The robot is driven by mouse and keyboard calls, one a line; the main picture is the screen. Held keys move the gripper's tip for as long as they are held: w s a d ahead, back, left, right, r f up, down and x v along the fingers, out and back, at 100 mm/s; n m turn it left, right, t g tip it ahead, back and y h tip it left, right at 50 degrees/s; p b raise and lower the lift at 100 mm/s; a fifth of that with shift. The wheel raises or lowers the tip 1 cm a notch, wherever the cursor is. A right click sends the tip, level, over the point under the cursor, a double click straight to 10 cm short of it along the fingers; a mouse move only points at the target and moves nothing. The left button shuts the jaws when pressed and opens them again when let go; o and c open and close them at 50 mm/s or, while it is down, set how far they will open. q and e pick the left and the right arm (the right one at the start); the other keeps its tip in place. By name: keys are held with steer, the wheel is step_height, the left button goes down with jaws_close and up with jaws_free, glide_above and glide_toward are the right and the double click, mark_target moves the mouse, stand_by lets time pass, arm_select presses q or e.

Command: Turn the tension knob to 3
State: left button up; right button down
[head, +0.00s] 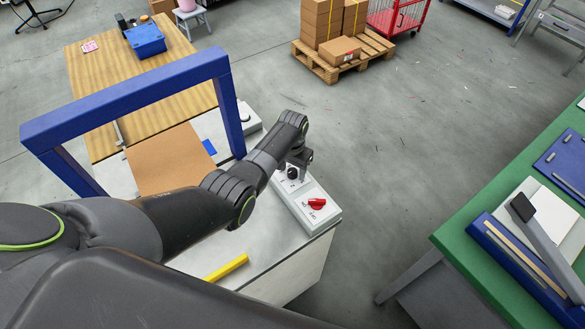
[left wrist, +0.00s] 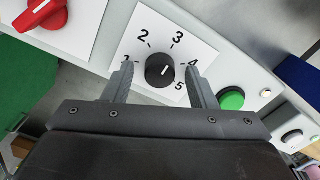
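The tension knob (left wrist: 159,69) is a black round knob on a white dial plate (left wrist: 150,15) numbered 1 to 5. A small pale mark shows on its right part; I cannot surely tell which number it points to. My left gripper (left wrist: 159,66) is open, with one finger on each side of the knob, near the 1 and the 4. Gaps show between fingers and knob. In the head view the left gripper (head: 299,160) is over the control box (head: 329,219), and the dark knob (head: 292,173) shows just below it. My right gripper is not in view.
A red rotary switch (head: 317,203) sits on the same box, in front of the knob. A green button (left wrist: 231,98) is on the knob's other side. A blue gantry frame (head: 130,95) stands left of the box. A yellow bar (head: 226,268) lies on the machine top.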

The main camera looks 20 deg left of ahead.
mark_target(292, 171)
arm_select(q)
steer(key=shift+r, duration=0.1)
steer(key=shift+r, duration=0.25)
step_height(292, 171, up, 17)
steer(key=b, duration=0.1)
steer(key=shift+f, duration=0.15)
stand_by(0.7)
